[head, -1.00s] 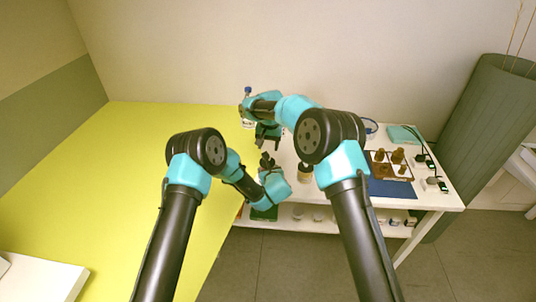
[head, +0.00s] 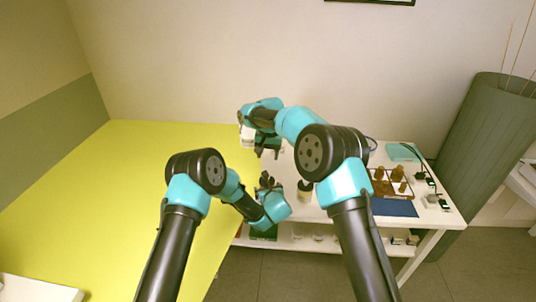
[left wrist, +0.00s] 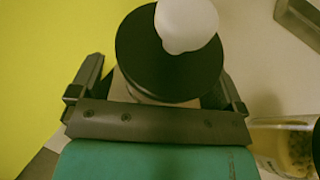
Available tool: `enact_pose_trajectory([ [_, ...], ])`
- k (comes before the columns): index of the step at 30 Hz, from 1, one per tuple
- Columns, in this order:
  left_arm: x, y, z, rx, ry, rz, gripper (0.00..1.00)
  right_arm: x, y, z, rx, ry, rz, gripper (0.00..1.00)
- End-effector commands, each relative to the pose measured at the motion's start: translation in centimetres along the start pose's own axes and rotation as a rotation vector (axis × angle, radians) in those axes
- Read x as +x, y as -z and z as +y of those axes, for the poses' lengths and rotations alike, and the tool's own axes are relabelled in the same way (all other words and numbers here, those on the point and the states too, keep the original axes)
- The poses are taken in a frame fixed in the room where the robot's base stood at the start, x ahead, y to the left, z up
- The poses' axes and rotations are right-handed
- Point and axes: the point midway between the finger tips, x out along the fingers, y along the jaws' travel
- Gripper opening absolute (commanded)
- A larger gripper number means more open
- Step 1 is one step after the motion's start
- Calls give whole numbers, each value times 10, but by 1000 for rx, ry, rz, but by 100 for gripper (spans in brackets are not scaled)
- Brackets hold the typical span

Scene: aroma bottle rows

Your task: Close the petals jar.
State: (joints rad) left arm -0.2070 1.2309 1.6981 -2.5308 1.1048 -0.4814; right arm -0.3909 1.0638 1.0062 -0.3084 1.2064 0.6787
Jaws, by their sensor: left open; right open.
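In the left wrist view a round black lid (left wrist: 150,60) with a white knob (left wrist: 187,22) sits between the two spread fingers of my left gripper (head: 267,181); a pale body shows just under it. Whether this is the petals jar I cannot tell. In the head view a small dark-topped jar (head: 305,191) stands right of my left gripper. My right gripper (head: 268,150) is open above and behind the left one, with nothing visible in it.
The yellow table (head: 130,190) is largely bare on the left. The white table holds a wooden tray of brown bottles (head: 390,184), a blue mat (head: 393,208) and a teal box (head: 402,152) at right. Both arms crowd the middle.

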Motion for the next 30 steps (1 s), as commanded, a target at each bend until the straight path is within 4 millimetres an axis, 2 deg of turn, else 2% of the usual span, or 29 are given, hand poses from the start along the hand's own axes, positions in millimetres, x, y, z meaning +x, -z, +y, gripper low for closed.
enact_pose_trajectory([
  [8,-2,0,0,0,0,0,94,0,0,0,0,0,0,57],
  [14,-18,0,-1,0,2,1,94,0,0,0,0,0,0,57],
  [30,-119,0,-1,2,3,0,94,0,0,0,0,0,0,57],
])
